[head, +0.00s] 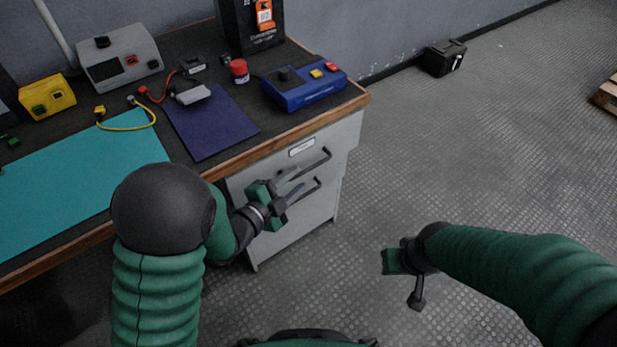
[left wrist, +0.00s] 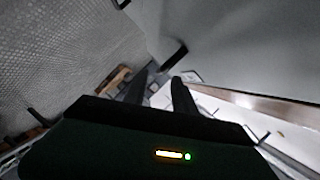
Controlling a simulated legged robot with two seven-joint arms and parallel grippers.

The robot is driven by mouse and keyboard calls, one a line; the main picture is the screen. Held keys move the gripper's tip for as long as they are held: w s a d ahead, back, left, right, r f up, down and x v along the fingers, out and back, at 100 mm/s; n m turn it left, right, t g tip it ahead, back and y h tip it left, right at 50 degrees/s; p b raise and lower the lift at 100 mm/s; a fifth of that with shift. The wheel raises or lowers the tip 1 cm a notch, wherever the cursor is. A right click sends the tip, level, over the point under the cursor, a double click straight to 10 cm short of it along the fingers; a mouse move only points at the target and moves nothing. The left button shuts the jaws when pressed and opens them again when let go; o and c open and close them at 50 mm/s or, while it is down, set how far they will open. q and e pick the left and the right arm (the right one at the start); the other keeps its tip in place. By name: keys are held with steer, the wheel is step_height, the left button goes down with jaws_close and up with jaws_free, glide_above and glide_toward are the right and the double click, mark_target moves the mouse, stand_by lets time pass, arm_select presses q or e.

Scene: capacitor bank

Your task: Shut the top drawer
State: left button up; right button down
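The grey drawer unit (head: 328,140) stands under the right end of the workbench. Its top drawer carries a pale label (head: 302,147) and a dark bar handle (head: 318,160); a second bar handle (head: 311,188) is below. The top drawer looks nearly flush in the head view; any small gap cannot be told. My left gripper (head: 294,182) is in front of the drawers near both handles, its fingers apart and empty. These fingers also show apart in the left wrist view (left wrist: 160,88). Contact with a handle is unclear. My right gripper (head: 404,270) is over the floor, away from the drawers.
The wood-edged workbench (head: 352,102) holds a blue control box (head: 305,88), a red-capped jar (head: 239,71), a dark blue mat (head: 212,125) and a teal mat (head: 80,190). A black box (head: 443,58) lies by the wall. The floor right of the drawers is clear.

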mark_target(309, 169)
arm_select(q)
steer(key=b+x, duration=0.1)
steer(key=x, duration=0.4)
steer(key=shift+w+d+f, duration=0.2)
steer(key=shift+d, duration=0.1)
steer(key=shift+w, duration=0.45)
steer(key=shift+d, duration=0.15)
steer(key=shift+c, duration=0.6)
jaws_close()
steer(key=shift+s+f+b, duration=0.1)
steer(key=shift+f+b, duration=0.05)
steer(key=shift+b, duration=0.15)
